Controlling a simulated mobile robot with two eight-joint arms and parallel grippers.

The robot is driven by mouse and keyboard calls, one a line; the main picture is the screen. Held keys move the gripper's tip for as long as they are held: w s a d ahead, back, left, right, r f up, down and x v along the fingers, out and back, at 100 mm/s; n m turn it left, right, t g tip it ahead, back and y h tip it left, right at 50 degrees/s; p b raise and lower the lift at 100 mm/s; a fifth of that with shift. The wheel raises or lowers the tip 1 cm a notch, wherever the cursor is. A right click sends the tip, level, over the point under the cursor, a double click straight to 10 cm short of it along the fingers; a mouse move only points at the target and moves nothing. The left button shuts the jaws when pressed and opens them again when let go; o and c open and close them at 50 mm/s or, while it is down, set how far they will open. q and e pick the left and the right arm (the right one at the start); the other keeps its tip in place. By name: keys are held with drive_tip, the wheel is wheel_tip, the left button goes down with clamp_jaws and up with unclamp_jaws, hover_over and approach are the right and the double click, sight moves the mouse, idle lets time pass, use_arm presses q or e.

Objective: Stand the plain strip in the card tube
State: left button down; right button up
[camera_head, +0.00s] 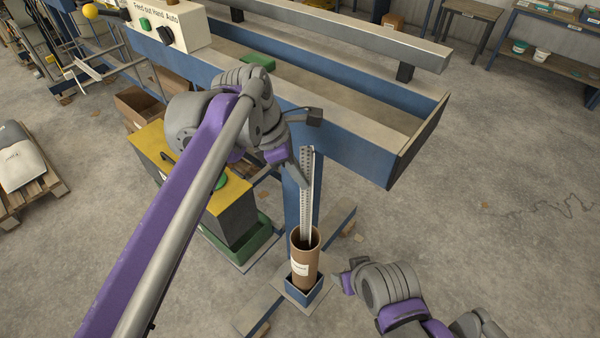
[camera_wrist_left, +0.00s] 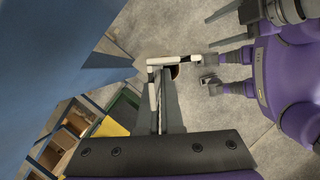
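The strip (camera_head: 308,190) is long, pale and narrow, with a row of dark marks along it. It stands nearly upright, its lower end inside the mouth of the brown card tube (camera_head: 303,266). The tube has a white label and stands upright in a blue square holder (camera_head: 302,296). My left gripper (camera_head: 300,178) is at the strip's upper half, against its left edge; whether its fingers close on it is unclear. My right gripper (camera_head: 341,277) is low, just right of the tube and apart from it; its opening is unclear.
A blue machine frame (camera_head: 350,147) with a long trough stands behind the strip. A yellow-topped box (camera_head: 228,197) on a green base is left of the tube. Blue floor beams (camera_head: 335,226) run around the holder. The floor at right is largely clear.

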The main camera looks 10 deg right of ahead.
use_arm(q)
wheel_tip(320, 180, down, 8)
drive_tip(key=b, duration=0.4)
drive_tip(key=shift+f, duration=0.25)
idle(1.1)
drive_tip(key=c, duration=1)
unclamp_jaws()
drive_tip(key=v, duration=1)
drive_tip(key=shift+r+p, duration=0.3)
drive_tip(key=shift+r, duration=0.1)
drive_tip(key=shift+a, duration=0.15)
